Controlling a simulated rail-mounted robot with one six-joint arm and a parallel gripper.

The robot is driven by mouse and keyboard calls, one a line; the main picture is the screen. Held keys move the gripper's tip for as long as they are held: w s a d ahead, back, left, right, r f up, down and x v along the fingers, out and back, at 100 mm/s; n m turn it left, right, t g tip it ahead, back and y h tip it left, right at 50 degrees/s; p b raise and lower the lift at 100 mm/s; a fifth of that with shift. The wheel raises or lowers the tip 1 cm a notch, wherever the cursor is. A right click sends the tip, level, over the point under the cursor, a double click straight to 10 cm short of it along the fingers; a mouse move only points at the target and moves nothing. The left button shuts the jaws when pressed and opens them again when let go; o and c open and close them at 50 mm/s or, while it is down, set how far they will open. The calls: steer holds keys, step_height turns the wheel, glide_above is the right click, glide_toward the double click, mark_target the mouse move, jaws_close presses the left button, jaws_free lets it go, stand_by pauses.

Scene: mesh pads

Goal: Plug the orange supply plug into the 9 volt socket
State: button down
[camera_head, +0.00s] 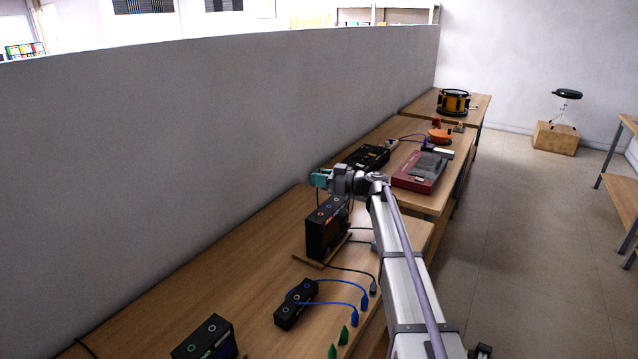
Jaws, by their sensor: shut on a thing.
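My gripper (320,178) is at the end of my outstretched arm, just above a tall black box. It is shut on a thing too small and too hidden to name. A teal part shows at the gripper's end. The tall black box (322,236) has ringed sockets on top and orange marking; my arm hides part of it. A low black box (293,311) has ringed sockets and blue leads. Another black box (205,342) with green marking is cut off by the bottom edge. I cannot read a 9 volt label or make out the orange supply plug.
Blue plugs (359,306), green plugs (339,343) and a grey-teal plug (373,288) stand along the bench's right edge. A red device (420,172) and a black device (367,158) sit on the bench beyond. A grey partition (220,130) borders the left. Bare wood (180,290) lies left.

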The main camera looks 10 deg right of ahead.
steer(key=shift+d, duration=0.1)
steer(key=shift+s, duration=0.2)
step_height(320, 180, down, 6)
steer(key=b, duration=0.5)
steer(key=shift+r+b, duration=0.1)
steer(key=shift+b, duration=0.3)
steer(key=shift+f+b, duration=2.05)
stand_by(0.5)
steer(key=c, duration=0.9)
jaws_free()
steer(key=shift+c, duration=0.2)
steer(key=v, duration=1)
steer(key=shift+s+d, duration=0.25)
steer(key=shift+d, duration=0.1)
